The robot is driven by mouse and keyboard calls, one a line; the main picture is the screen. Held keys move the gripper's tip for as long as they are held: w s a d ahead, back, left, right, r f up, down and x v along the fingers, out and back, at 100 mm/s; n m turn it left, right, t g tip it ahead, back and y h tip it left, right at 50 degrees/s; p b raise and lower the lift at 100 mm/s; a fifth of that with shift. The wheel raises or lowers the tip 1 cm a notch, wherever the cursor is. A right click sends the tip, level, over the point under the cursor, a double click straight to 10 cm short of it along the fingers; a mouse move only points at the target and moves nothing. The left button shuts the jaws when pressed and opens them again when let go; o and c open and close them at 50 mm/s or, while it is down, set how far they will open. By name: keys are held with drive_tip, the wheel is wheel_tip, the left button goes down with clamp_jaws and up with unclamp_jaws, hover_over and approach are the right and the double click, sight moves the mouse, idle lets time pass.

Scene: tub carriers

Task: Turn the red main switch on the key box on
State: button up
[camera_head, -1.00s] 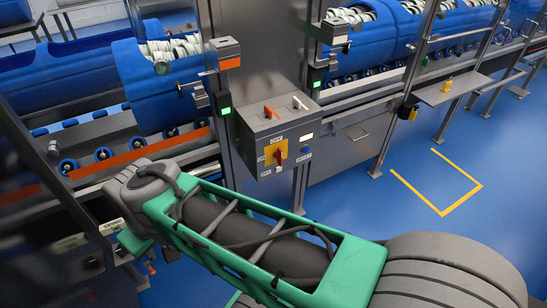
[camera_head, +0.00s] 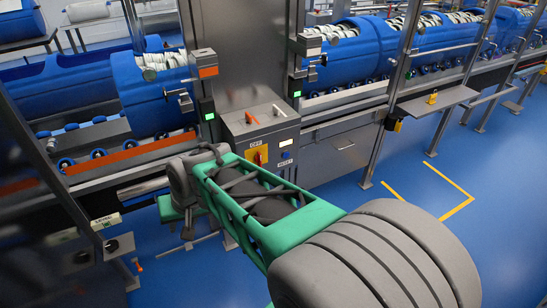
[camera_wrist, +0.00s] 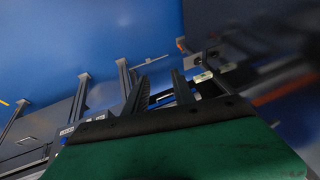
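The grey key box (camera_head: 290,129) stands between the tub carriers, against a metal cabinet. On its front is the red main switch (camera_head: 258,157) on a yellow plate, its handle roughly upright, with an OFF label above. My arm hides the lower left of the box front, left of the switch. In the head view the fingers of my gripper are hidden; its wrist is left of the box. In the wrist view my gripper (camera_wrist: 159,80) shows two dark fingers apart with nothing between them. Small labels at that view's lower left may belong to the box; I cannot tell.
An orange-red lever (camera_head: 251,117) and a white lever (camera_head: 279,110) stick up from the box top. Blue tubs (camera_head: 150,90) stand on roller frames at the left. A metal shelf (camera_head: 438,100) juts out at the right. The blue floor (camera_head: 400,170) at the right is clear.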

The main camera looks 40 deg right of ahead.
drive_tip(key=w+d+f+m+t+y, duration=0.1)
drive_tip(key=w+d+f+m+t, duration=0.1)
drive_tip(key=w+d+m, duration=0.3)
drive_tip(key=w+d+f+m+t+y, duration=0.1)
drive_tip(key=w+f+m, duration=0.2)
drive_tip(key=w, duration=0.4)
drive_tip(key=w+d+f+m+t, duration=0.2)
drive_tip(key=w+d+m+t, duration=0.1)
drive_tip(key=d+m, duration=0.25)
drive_tip(key=w+d+f+m+t, duration=0.1)
drive_tip(key=w+d+m+t, duration=0.15)
drive_tip(key=d+m, duration=0.35)
drive_tip(key=m+t+h+p, duration=0.3)
drive_tip(key=m+h, duration=0.5)
drive_tip(key=m, duration=0.8)
approach(259, 160)
drive_tip(key=w+d+t, duration=0.1)
drive_tip(key=w+d, duration=0.2)
drive_tip(key=w, duration=0.5)
drive_tip(key=shift+w+r+b, duration=0.2)
drive_tip(key=shift+r+b, duration=0.2)
drive_tip(key=shift+r, duration=0.1)
drive_tip(key=shift+c, duration=0.3)
clamp_jaws()
